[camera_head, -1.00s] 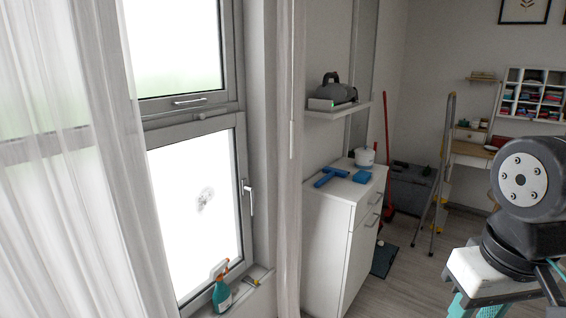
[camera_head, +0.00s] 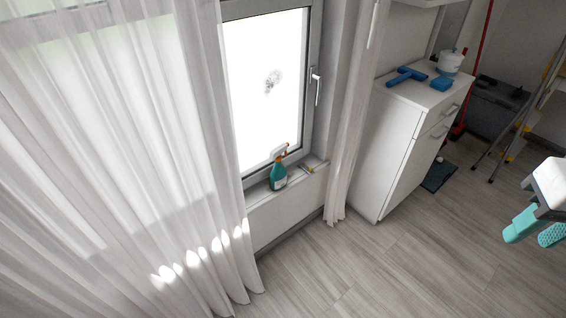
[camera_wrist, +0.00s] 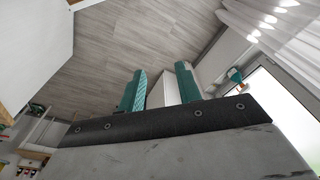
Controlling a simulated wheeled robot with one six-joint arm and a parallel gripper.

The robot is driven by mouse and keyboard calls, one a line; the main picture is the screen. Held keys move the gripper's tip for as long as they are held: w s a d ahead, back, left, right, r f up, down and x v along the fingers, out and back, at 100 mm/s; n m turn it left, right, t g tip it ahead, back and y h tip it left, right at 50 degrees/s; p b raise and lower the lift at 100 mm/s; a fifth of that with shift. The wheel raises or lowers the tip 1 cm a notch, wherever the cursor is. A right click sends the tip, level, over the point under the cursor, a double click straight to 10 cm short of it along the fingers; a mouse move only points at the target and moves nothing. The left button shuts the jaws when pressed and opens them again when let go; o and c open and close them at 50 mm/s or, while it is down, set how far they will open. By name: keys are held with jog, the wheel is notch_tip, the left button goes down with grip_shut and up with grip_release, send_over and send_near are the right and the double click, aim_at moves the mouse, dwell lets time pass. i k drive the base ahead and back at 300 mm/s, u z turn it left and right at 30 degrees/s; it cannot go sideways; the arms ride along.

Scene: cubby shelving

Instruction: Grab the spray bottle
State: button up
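The teal spray bottle (camera_head: 278,172) with a white and red trigger head stands upright on the window sill (camera_head: 262,189), close to the glass. In the wrist view the bottle (camera_wrist: 236,76) shows small at the right, beside the bright window. My gripper (camera_head: 535,232) is at the right edge of the head view, far from the bottle, above the floor. In the wrist view its two teal fingers (camera_wrist: 160,88) stand apart with nothing held between them.
A sheer curtain (camera_head: 120,140) hangs left of the bottle and another curtain strip (camera_head: 355,120) hangs right of it. A white cabinet (camera_head: 395,150) bears a blue squeegee (camera_head: 405,76). The floor (camera_head: 400,265) between is clear.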

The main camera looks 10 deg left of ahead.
aim_at(278, 175)
jog(key=i, duration=1)
jog(key=u, duration=0.05)
